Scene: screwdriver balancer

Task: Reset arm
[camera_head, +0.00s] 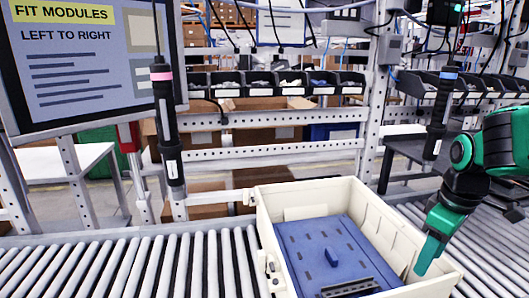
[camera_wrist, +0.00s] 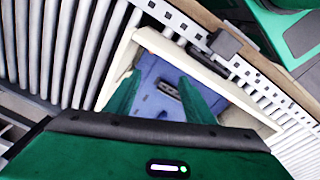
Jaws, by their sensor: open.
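My green gripper (camera_head: 430,252) is at the right side of the head view, low over the right wall of a cream tote. In the wrist view its two green fingers (camera_wrist: 165,98) stand apart with nothing between them. One black screwdriver with a pink band (camera_head: 166,122) hangs at the left. Another with a blue band (camera_head: 440,112) hangs at the right, beside my arm. Both hang upright, clear of my gripper.
The cream tote (camera_head: 266,214) sits on a roller conveyor (camera_head: 130,268) and holds a blue panel (camera_head: 300,240) with a small raised handle. A sign (camera_head: 85,60) stands at the upper left. A row of black bins (camera_head: 228,84) runs behind. The rollers left of the tote are clear.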

